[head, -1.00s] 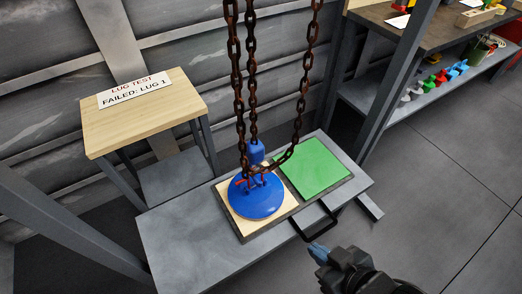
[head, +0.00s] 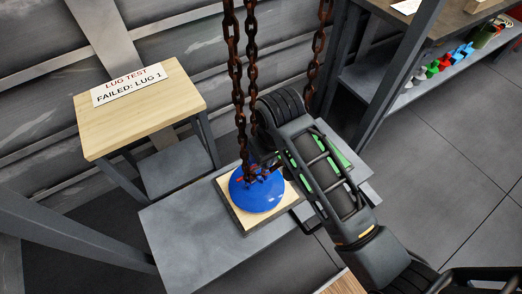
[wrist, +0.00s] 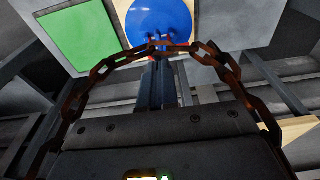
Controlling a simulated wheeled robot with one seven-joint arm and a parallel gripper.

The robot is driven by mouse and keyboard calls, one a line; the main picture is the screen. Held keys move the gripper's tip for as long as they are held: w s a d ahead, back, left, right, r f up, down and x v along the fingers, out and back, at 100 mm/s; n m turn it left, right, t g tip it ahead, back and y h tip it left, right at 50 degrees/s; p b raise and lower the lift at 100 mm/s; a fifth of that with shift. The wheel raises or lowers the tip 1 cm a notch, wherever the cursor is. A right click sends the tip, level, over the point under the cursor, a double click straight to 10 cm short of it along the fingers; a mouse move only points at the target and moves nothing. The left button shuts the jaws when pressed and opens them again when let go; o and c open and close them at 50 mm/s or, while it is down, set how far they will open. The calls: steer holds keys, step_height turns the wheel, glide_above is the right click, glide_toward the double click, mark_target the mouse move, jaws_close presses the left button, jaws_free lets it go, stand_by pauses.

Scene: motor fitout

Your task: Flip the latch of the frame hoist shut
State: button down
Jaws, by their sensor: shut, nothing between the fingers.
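The frame hoist hangs as rusty chains (head: 235,75) over a round blue base (head: 257,195). Small red-orange hook or latch parts (head: 247,178) sit at its top; which of them is the latch, and how it stands, I cannot tell. In the wrist view the blue base (wrist: 160,18) lies beyond my gripper (wrist: 157,62). My gripper's fingers are together and empty, pointing at the red parts, with a loop of chain (wrist: 85,85) arching across them. Contact cannot be told. In the head view my arm hides the fingertips and much of the hoist's right side.
The blue base rests on a pale wooden square on a grey bench (head: 190,235). A green square (wrist: 78,38) lies beside it, mostly behind my arm in the head view. A wooden stand with a "LUG TEST" sign (head: 128,86) is at left. A shelf with coloured parts (head: 440,65) is at right.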

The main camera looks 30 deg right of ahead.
steer(key=shift+g, duration=0.7)
steer(key=w+r, duration=0.1)
steer(key=r, duration=0.1)
steer(key=w+r, duration=0.1)
steer(key=w, duration=0.1)
steer(key=shift+w+d+r, duration=0.1)
steer(key=shift+d+r, duration=0.1)
steer(key=shift+r, duration=0.15)
glide_toward(261, 167)
step_height(261, 167, down, 5)
steer(key=shift+f, duration=0.25)
steer(key=shift+f, duration=0.1)
